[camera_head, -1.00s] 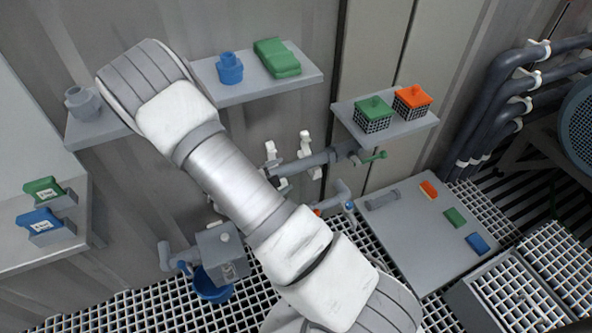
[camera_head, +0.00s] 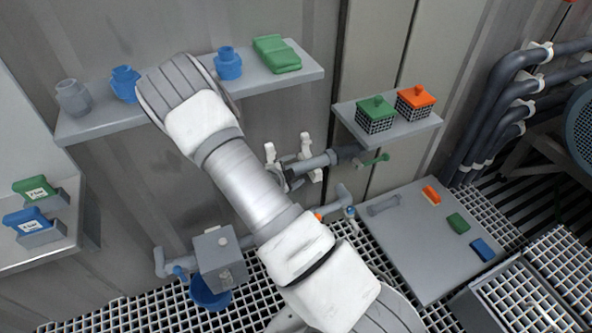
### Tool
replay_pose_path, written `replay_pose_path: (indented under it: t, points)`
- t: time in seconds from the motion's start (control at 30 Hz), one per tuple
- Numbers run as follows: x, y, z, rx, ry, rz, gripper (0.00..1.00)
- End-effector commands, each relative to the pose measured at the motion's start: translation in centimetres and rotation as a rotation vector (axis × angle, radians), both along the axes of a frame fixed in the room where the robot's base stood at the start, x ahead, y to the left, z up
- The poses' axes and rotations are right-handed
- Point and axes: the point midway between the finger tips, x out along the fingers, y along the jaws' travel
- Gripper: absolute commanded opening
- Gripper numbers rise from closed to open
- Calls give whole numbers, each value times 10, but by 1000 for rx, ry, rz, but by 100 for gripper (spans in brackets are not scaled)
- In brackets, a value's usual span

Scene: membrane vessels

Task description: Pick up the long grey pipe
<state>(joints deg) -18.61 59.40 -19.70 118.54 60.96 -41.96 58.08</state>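I cannot tell for sure which of the two is the long one. My arm crosses the middle of the view, from the lower right to the upper left.
The wall shelf (camera_head: 100,126) holds a grey jar, blue jars and a green block. A small shelf (camera_head: 408,131) carries green and orange caged boxes. The table (camera_head: 410,262) also holds orange, green and blue blocks. A grey box (camera_head: 219,257) stands above a blue bowl (camera_head: 208,294).

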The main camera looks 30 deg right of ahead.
Motion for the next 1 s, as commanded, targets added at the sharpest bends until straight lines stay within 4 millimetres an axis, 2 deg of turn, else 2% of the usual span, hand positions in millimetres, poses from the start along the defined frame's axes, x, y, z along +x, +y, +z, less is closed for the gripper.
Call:
replay_pose_path:
  t: [0.03,0.4,0.47,0.8,0.87,1.0]
  points:
    - [0,0,0,0,0,0,75]
    - [0,0,0,0,0,0,9]
    - [0,0,0,0,0,0,0]
    - [0,0,3,-1,-1,-1,0]
    - [0,0,9,-1,-3,-1,0]
    - [1,0,34,0,-5,-1,0]
